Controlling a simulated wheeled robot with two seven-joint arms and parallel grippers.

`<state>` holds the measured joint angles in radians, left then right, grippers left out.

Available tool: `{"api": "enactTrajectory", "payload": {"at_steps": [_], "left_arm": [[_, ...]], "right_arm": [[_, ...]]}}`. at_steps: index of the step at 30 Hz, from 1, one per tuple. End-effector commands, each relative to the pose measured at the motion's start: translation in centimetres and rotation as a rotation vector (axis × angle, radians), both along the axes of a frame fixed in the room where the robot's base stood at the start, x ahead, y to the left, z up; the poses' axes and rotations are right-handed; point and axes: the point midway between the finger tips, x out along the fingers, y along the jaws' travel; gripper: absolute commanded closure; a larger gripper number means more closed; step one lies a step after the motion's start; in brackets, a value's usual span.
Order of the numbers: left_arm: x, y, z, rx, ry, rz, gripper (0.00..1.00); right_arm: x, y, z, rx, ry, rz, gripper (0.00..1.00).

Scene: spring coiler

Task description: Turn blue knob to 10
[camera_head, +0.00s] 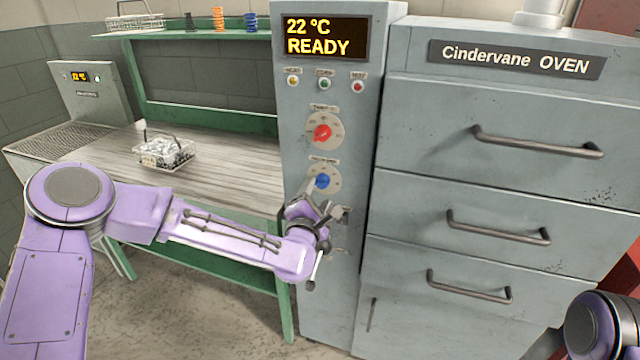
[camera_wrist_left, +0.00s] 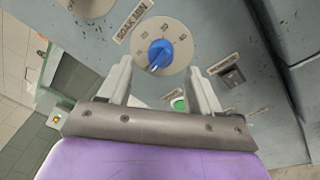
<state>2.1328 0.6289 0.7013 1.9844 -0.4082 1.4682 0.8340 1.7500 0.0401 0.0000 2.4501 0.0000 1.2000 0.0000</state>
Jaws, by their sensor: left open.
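The blue knob (camera_head: 322,181) sits on a round pale dial low on the grey control panel, below a red knob (camera_head: 322,132). In the left wrist view the blue knob (camera_wrist_left: 160,54) has a dial with small numbers around it, which are too small to read surely. Its white mark points to the lower left in that view. My left gripper (camera_head: 318,205) is just below and in front of the blue knob. In the left wrist view its open fingers (camera_wrist_left: 160,80) stand apart on either side below the knob, not touching it.
The panel display (camera_head: 324,38) reads 22 °C READY. Small yellow, green and red buttons (camera_head: 324,84) sit under it. The oven drawers (camera_head: 500,200) with bar handles stand right. A wire basket (camera_head: 164,152) rests on the bench at left. In the wrist view a green button (camera_wrist_left: 179,103) lies between the fingers.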

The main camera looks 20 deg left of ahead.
Motion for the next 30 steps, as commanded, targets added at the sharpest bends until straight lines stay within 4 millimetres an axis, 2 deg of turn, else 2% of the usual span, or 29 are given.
{"api": "enactTrajectory", "payload": {"at_steps": [3,6,16,21,30], "left_arm": [[2.3,0.2,0.2,0.002,0.002,0.0,0.36],[3.4,0.2,0.0,0.003,0.003,-0.001,0.36],[4.1,0.3,-0.1,0.002,0.003,-0.002,0.36],[4.1,0.3,-0.1,0.003,0.003,-0.002,0.92],[4.0,0.3,-0.2,0.027,0.002,-0.002,0.92]], "right_arm": [[0.0,0.0,0.9,0.0,0.0,0.0,0.58],[0.0,0.0,1.2,0.0,0.0,0.0,0.58],[0.0,0.0,1.2,0.0,0.0,0.0,0.58],[0.0,0.0,1.2,0.0,0.0,0.0,0.58],[0.0,0.0,0.9,0.0,0.0,0.0,0.58]]}}
